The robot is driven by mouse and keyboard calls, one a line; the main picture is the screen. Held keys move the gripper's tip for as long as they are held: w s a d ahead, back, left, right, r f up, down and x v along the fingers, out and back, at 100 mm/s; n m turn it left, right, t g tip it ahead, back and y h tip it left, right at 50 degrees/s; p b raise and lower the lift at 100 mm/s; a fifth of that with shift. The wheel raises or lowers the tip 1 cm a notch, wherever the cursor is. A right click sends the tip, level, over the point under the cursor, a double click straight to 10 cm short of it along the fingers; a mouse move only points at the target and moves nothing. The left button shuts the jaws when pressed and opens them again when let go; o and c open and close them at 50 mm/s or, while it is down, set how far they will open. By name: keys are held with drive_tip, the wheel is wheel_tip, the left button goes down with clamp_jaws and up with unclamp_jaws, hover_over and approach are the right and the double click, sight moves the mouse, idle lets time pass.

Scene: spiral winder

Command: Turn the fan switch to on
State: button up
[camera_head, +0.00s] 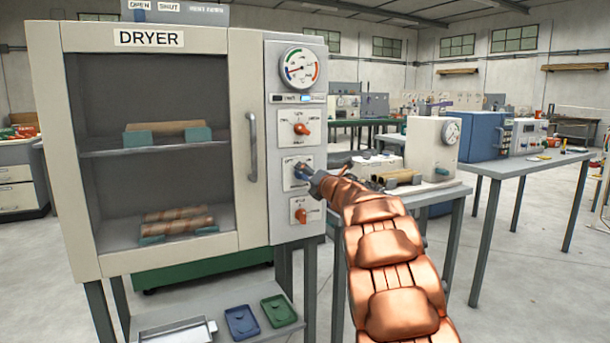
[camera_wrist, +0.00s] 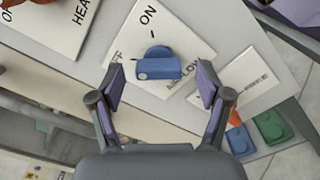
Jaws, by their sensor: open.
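The blue switch knob (camera_wrist: 158,66) sits on a white label plate on the dryer's control panel. The plate reads "ON" at its top, partly "FF" at the left and "AIRFLOW" below. The knob's bar lies crosswise in the wrist view, with a pale mark at its left end, on the "FF" side. My gripper (camera_wrist: 160,82) is open, one finger on each side of the knob, with gaps to both. In the head view, the blue knob (camera_head: 302,171) is the middle control, and my gripper (camera_head: 318,182) is right in front of it, partly covering its plate.
An orange knob (camera_head: 301,129) sits above and another orange knob (camera_head: 301,215) below on the same panel. The dryer door (camera_head: 245,230) with its handle (camera_head: 253,147) is shut at the left. A table with a white gauge machine (camera_head: 425,145) stands right behind my arm.

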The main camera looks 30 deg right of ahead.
drive_tip(key=shift+w, duration=1.2)
drive_tip(key=shift+r, duration=0.1)
drive_tip(key=c, duration=1.2)
drive_tip(key=shift+o, duration=0.2)
